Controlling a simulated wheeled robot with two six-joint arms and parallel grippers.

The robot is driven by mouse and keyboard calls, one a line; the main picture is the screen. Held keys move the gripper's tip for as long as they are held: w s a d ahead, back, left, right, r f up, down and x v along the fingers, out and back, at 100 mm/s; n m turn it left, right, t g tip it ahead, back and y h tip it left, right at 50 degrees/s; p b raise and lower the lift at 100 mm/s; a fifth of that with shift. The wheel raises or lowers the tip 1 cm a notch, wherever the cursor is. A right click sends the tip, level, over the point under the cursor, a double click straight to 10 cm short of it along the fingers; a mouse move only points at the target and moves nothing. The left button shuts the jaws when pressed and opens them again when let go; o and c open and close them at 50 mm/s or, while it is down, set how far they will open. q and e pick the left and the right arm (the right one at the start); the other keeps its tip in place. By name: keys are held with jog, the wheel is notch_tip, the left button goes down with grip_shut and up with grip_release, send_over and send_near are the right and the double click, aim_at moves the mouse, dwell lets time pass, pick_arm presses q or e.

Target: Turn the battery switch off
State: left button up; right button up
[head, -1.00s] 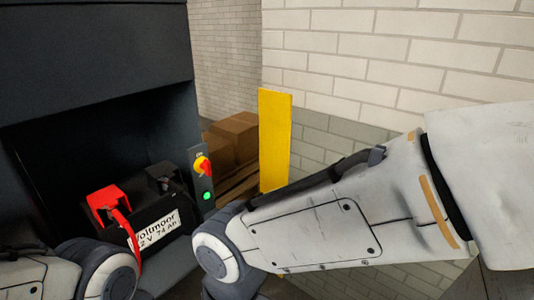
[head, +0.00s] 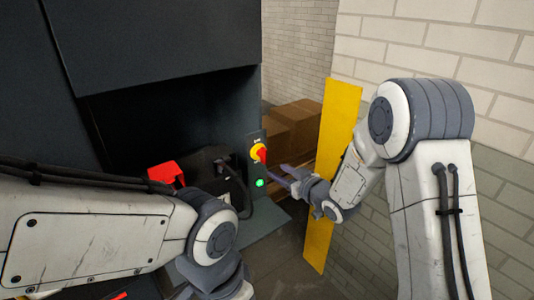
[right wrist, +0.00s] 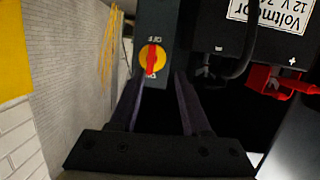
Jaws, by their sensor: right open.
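The battery switch (head: 258,152) is a red handle on a round yellow plate, on a narrow grey panel at the right edge of the dark bay. It also shows in the right wrist view (right wrist: 152,58), upside down, with its red handle in line with the ON and OFF labels. A green lamp (head: 260,183) glows below it. My right gripper (right wrist: 158,80) is open and empty. In the right wrist view its two fingers point toward the panel, one on each side below the switch, apparently not touching it.
The black battery (right wrist: 285,25) with a red terminal cover (head: 166,172) sits beside the panel, partly hidden by my left arm. Cardboard boxes (head: 296,122) lie behind, near a brick wall.

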aim_at(266, 153)
jog(key=w+a+p, duration=0.1)
jog(key=w, duration=0.2)
jog(key=w+a+t+y+p, duration=0.1)
jog(key=w, duration=0.1)
jog(key=w+a+y+p, duration=0.1)
jog(key=w, duration=0.2)
jog(key=shift+w+a+r+t, duration=0.2)
jog(key=shift+w+r+t, duration=0.1)
jog(key=shift+w+a, duration=0.25)
jog(key=shift+w, duration=0.1)
jog(key=shift+f, duration=0.1)
jog(key=shift+c, duration=0.3)
grip_shut()
